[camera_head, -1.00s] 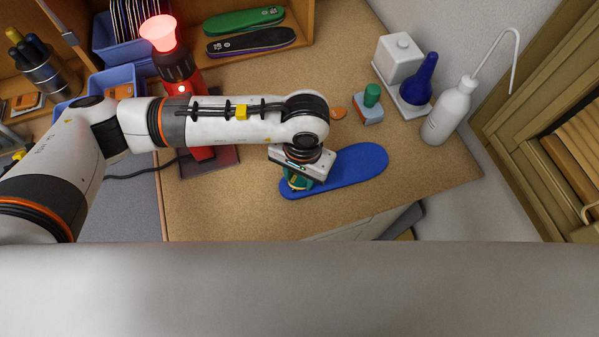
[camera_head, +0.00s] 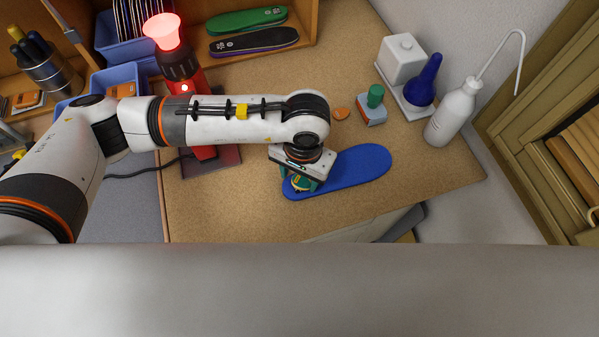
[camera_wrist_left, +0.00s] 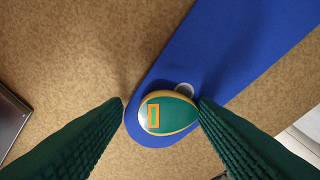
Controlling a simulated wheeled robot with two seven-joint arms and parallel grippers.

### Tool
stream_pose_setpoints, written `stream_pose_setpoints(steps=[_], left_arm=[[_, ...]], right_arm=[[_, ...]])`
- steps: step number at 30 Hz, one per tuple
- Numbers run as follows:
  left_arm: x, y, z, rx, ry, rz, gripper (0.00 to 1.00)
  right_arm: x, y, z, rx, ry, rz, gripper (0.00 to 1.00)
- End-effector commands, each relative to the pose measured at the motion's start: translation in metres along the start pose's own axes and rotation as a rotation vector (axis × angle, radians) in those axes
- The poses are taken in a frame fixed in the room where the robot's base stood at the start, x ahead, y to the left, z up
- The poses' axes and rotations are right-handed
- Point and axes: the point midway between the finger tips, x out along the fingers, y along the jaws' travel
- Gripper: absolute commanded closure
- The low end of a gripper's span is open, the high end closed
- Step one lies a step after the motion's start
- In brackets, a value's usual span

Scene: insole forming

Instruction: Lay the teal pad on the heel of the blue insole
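The blue insole (camera_head: 352,167) lies flat on the cork-coloured worktop, its narrower end under my left gripper. The teal pad (camera_wrist_left: 170,115), with a yellow rim and an orange rectangle mark, lies over that end in the left wrist view. In the head view the pad (camera_head: 300,183) is partly hidden by the gripper. My left gripper (camera_head: 300,185) is open around the pad. In the left wrist view its dark green fingers (camera_wrist_left: 160,101) stand apart, with a gap on the left; the right finger is close to the pad, touching or not I cannot tell. My right gripper is not in view.
A red device with a glowing top (camera_head: 180,70) stands left. A small block with a green knob (camera_head: 372,105), an orange piece (camera_head: 340,113) and a white bottle (camera_head: 452,113) are behind. The worktop's front edge is close.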

Motion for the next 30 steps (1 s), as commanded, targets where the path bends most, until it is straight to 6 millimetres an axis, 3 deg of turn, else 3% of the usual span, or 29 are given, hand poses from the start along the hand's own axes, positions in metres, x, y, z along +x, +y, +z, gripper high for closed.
stream_pose_setpoints(steps=[3,7,21,30], left_arm=[[0.005,-0.004,-0.004,0.008,0.012,-0.007,0.37],[-0.003,-0.004,-0.004,0.01,0.008,-0.008,0.37],[-0.096,0.003,-0.002,0.003,-0.005,-0.003,0.37],[-0.12,0.004,-0.003,0.0,-0.001,-0.004,0.37]], right_arm=[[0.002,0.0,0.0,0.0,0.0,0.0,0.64],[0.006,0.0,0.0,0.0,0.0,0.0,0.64],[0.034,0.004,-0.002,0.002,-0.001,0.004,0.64],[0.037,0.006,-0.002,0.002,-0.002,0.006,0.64]])
